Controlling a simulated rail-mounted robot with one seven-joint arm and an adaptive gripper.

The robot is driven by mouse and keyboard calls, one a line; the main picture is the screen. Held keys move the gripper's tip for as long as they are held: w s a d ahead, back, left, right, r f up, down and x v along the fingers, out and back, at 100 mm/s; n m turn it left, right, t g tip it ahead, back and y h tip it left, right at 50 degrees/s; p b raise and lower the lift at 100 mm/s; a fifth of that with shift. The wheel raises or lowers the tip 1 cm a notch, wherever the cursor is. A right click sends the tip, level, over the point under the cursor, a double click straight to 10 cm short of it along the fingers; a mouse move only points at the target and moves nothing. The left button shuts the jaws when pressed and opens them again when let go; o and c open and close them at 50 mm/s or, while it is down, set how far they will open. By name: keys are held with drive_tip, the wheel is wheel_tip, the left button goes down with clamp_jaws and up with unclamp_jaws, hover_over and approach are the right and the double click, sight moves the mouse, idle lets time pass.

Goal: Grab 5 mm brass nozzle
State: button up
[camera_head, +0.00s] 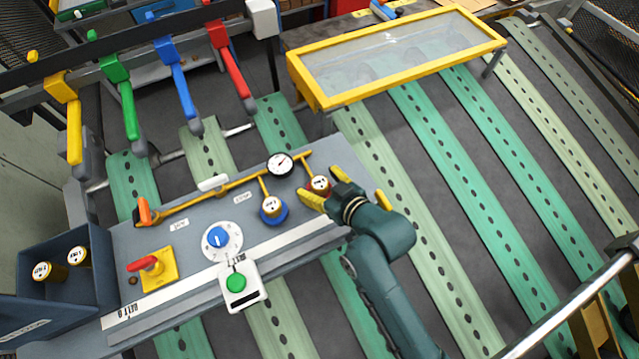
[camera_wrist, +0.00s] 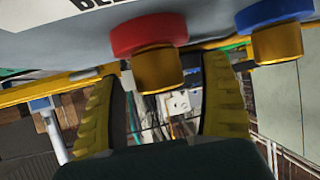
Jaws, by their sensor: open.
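A brass nozzle (camera_head: 320,184) on a red ring sits at the right end of the grey panel, close to my gripper. It also shows in the wrist view (camera_wrist: 159,72), hanging at the top between my fingers. My gripper (camera_head: 326,187) is open, its yellow fingers either side of this nozzle; I cannot tell whether they touch it. In the wrist view my open gripper (camera_wrist: 160,95) shows a gap between its fingers. A second brass nozzle (camera_head: 271,206) sits on a blue ring to the left. Two more nozzles, one here (camera_head: 49,272), stand in a bin. Size labels are too small to read.
The blue-grey bin (camera_head: 88,224) stands at the panel's left end. The panel (camera_head: 190,262) carries a red-handled valve (camera_head: 145,264), a blue knob (camera_head: 219,238), a green button (camera_head: 236,282) and a gauge (camera_head: 280,163) on yellow piping. A yellow-framed clear cover (camera_head: 395,55) stands behind.

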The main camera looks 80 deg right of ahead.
drive_tip(key=c, duration=1.4)
drive_tip(key=shift+o, duration=0.2)
